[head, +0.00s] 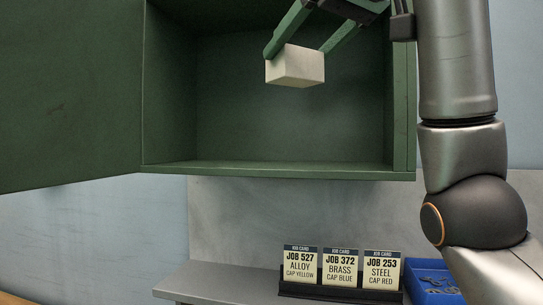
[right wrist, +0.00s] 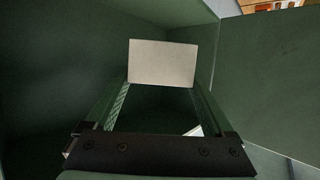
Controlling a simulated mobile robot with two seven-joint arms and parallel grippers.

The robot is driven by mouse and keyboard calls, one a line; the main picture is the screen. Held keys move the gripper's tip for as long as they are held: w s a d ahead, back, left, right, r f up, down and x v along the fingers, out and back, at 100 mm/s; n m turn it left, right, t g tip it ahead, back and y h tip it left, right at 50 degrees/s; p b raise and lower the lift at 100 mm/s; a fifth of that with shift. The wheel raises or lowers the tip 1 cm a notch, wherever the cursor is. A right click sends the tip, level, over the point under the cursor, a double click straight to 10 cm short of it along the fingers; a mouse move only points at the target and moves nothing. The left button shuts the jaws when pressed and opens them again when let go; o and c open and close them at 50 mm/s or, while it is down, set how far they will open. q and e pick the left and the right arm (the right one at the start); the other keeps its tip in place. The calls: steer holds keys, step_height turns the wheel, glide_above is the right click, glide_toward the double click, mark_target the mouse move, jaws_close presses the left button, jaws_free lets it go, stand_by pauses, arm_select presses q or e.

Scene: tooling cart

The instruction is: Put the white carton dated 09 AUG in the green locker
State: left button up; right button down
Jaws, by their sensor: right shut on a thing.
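The green locker (head: 275,168) hangs on the wall with its door (head: 70,90) swung open to the left. A white carton (head: 296,66) is held between the green fingers of my right gripper (head: 297,58), in front of or inside the locker's opening and above its floor. The carton (right wrist: 163,63) also shows at the fingertips of my right gripper (right wrist: 160,85) in the right wrist view, with green locker walls around it. No date is readable on the carton faces that show. My left gripper is not in view.
Below the locker, a black holder (head: 340,293) with three job cards (head: 341,268) stands on a grey surface (head: 215,280). A blue bin (head: 432,280) with metal parts sits to its right. The locker floor in view looks clear.

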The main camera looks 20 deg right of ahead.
steer(key=w+d+f, duration=0.2)
steer(key=w, duration=0.1)
steer(key=w+d+f+p, duration=0.1)
steer(key=w+d+f, duration=0.1)
steer(key=w+f, duration=0.1)
steer(key=w+d+f, duration=0.2)
steer(key=w+f, duration=0.1)
steer(key=w, duration=0.1)
steer(key=shift+w+f, duration=0.1)
steer(key=shift+w, duration=0.2)
steer(key=shift+w+d+f, duration=0.1)
steer(key=shift+w+f, duration=0.25)
steer(key=shift+f, duration=0.05)
steer(key=f, duration=0.3)
steer(key=shift+w+d+f+p, duration=0.15)
steer(key=shift+w+f+p, duration=0.1)
steer(key=shift+p, duration=0.1)
steer(key=shift+f, duration=0.1)
